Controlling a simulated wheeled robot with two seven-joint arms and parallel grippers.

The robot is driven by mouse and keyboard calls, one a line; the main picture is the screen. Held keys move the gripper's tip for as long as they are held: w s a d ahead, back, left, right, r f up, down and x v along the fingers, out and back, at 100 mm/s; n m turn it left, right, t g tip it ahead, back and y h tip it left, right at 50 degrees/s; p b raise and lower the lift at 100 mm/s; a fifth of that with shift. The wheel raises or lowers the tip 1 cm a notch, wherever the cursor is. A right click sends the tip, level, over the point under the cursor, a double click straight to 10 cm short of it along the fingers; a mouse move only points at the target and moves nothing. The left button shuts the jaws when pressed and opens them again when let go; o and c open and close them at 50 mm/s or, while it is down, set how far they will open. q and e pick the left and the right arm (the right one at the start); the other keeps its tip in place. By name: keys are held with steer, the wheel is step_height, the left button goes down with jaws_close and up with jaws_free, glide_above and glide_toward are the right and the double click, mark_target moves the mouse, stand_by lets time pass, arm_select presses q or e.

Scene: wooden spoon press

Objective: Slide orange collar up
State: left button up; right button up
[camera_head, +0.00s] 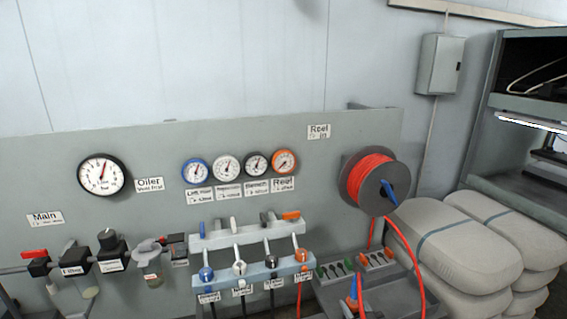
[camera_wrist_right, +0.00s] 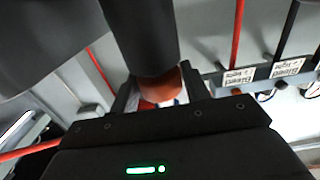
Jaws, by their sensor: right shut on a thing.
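My right gripper (camera_wrist_right: 160,97) shows in the right wrist view, its dark fingers shut around an orange rounded piece (camera_wrist_right: 160,86). A thick dark cylinder (camera_wrist_right: 142,40) covers the upper part of this piece. In the head view, an orange collar-like fitting (camera_head: 302,256) is at the right end of the pale blue manifold bar (camera_head: 255,271). I cannot tell whether it is the piece in my fingers. I cannot make out either gripper in the head view.
A red hose reel (camera_head: 368,180) stands right of the manifold, its red hose (camera_head: 410,262) hanging down. A rack with green and orange marked slots (camera_head: 374,257) sits below it. Stacked sacks (camera_head: 440,238) are at the right. Gauges and labels line the grey panel (camera_head: 130,225).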

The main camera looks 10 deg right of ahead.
steer(key=shift+r+p, duration=0.7)
steer(key=shift+r, duration=0.05)
stand_by(1.0)
steer(key=o, duration=1.5)
steer(key=shift+c, duration=0.2)
steer(key=shift+s+d+r+p, duration=0.1)
steer(key=shift+s+p, duration=0.35)
steer(key=shift+s, duration=0.35)
steer(key=shift+s+d+r+p, duration=0.1)
steer(key=shift+s+p, duration=0.35)
steer(key=shift+s, duration=0.35)
steer(key=s, duration=0.2)
steer(key=s+p, duration=0.1)
steer(key=s, duration=0.1)
steer(key=s+p, duration=0.1)
steer(key=shift+s+d+f, duration=0.2)
steer(key=shift+s+d, duration=0.15)
steer(key=shift+s, duration=0.05)
